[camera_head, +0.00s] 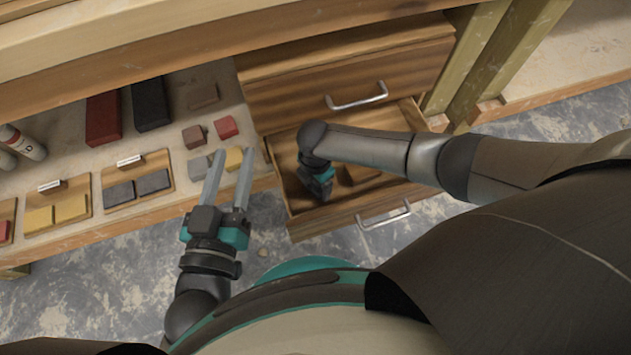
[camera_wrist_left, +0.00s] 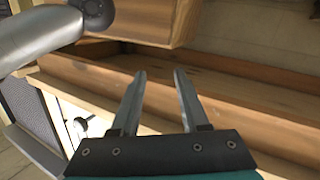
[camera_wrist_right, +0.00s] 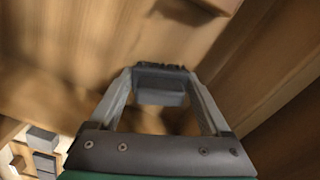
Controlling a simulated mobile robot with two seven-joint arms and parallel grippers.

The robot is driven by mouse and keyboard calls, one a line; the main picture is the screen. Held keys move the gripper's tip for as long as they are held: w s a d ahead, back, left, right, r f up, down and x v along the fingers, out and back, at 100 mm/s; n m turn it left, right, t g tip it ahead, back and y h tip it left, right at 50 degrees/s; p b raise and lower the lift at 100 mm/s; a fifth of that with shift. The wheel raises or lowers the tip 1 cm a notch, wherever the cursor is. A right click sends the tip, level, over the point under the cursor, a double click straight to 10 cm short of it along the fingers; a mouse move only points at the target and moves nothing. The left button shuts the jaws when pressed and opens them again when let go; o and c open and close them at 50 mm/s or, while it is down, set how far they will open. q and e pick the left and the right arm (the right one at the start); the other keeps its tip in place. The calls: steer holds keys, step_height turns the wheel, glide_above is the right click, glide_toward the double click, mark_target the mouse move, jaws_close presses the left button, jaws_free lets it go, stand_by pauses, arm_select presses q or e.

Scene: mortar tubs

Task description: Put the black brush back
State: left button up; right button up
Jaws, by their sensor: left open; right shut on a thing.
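My right gripper (camera_head: 318,182) reaches down into the open lower drawer (camera_head: 297,222); its fingertips are hidden in the head view. In the right wrist view my right gripper (camera_wrist_right: 160,82) is shut on a dark grey block with a black, rough far edge, which looks like the black brush (camera_wrist_right: 160,94). The brush is over the wooden drawer bottom; I cannot tell whether it touches it. My left gripper (camera_head: 231,168) is open and empty, in front of the shelf's edge left of the drawer. In the left wrist view my left gripper (camera_wrist_left: 160,74) has nothing between its fingers.
A closed upper drawer (camera_head: 300,85) with a metal handle (camera_head: 357,97) is above the open one. A wooden block (camera_head: 362,174) lies in the open drawer. The shelf at left holds a red block (camera_head: 103,118), a black block (camera_head: 150,103) and wooden trays (camera_head: 138,183) with coloured blocks.

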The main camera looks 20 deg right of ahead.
steer(key=shift+f, duration=0.2)
steer(key=o, duration=1.3)
steer(key=shift+c, duration=0.2)
